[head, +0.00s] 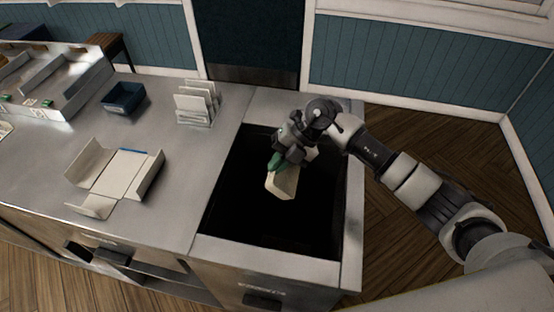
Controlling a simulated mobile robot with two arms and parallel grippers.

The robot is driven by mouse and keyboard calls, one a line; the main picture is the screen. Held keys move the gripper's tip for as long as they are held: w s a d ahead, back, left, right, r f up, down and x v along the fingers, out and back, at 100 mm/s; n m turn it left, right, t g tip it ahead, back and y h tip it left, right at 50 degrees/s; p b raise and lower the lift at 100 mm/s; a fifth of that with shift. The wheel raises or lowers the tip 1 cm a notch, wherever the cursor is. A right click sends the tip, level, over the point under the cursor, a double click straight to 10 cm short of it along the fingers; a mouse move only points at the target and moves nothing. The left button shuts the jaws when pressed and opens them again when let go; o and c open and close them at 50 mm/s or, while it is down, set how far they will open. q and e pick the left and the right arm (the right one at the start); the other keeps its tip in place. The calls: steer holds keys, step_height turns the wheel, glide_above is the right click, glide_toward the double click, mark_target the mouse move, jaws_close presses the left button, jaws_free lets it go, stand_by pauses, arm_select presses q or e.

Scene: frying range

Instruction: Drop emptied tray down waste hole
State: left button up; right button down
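A small cream tray (284,184) hangs tilted over the dark waste hole (258,222) in the counter. My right gripper (281,163) reaches in from the right and is at the tray's upper edge. It appears shut on the tray, with a green part showing at the fingers. The tray's upper end is partly hidden by the gripper, and I cannot see whether anything is in it. The inside of the hole is black and its depth cannot be told. My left gripper is not in view.
An unfolded cream carton (124,172) lies on the steel counter left of the hole. A rack of white cards (196,103) and a dark blue bin (123,97) stand behind it. A steel compartment unit (62,83) is at far left. Bare counter lies between carton and hole.

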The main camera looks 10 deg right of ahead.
steer(key=shift+f, duration=0.35)
steer(key=c, duration=1.3)
jaws_free()
steer(key=shift+r, duration=0.1)
steer(key=b+v, duration=0.3)
steer(key=v, duration=0.7)
steer(key=shift+d+r, duration=0.25)
steer(key=shift+d, duration=0.05)
steer(key=shift+f, duration=0.1)
